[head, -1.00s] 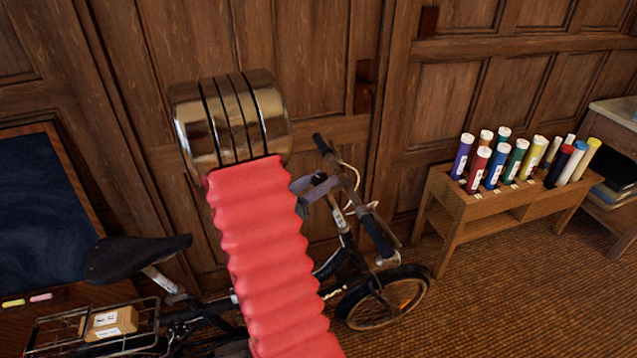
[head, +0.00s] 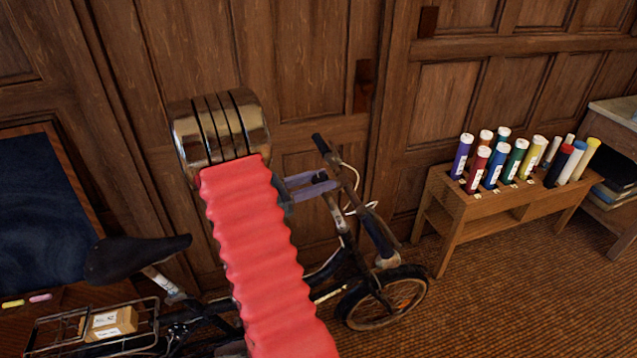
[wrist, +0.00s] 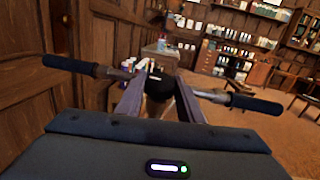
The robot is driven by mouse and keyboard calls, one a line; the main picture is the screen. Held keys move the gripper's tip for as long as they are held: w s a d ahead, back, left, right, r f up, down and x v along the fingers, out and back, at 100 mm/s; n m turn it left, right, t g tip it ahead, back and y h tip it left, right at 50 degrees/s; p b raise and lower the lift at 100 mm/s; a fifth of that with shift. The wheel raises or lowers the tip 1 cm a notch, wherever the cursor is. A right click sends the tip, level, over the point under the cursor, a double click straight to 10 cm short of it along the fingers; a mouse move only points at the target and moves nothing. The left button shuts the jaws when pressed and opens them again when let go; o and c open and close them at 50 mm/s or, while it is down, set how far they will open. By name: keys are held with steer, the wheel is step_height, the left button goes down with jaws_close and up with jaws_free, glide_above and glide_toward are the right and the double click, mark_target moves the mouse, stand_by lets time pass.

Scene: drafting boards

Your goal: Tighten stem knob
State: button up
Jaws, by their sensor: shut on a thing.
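An old black bicycle stands along the panelled wall in the head view, its handlebar (head: 352,190) at the middle and its front wheel (head: 385,302) to the right. My gripper (head: 328,184) reaches in from the left at the top of the stem, with its purple-grey fingers one on each side. In the wrist view my gripper (wrist: 160,100) is shut on the dark stem knob (wrist: 159,84), which sits between the fingers. The handlebar runs left and right behind them, with dark grips (wrist: 254,104) at its ends. The knob's threads and underside are hidden.
A black saddle (head: 135,259) and a rear rack (head: 60,330) with a small box (head: 108,322) are at lower left. A wooden stand (head: 470,204) of coloured tubes is at right. The wall (head: 300,60) is close behind; carpet lies open at lower right.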

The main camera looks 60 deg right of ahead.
steer(key=m+g+y, duration=0.4)
steer(key=m+y, duration=0.1)
steer(key=shift+w+d+m, duration=0.1)
steer(key=shift+m, duration=0.3)
steer(key=shift+r+m+g+y, duration=0.1)
steer(key=shift+m+g+y, duration=0.8)
steer(key=shift+m+y, duration=1.35)
steer(key=shift+y, duration=0.35)
steer(key=o, duration=1.1)
steer(key=shift+c, duration=0.2)
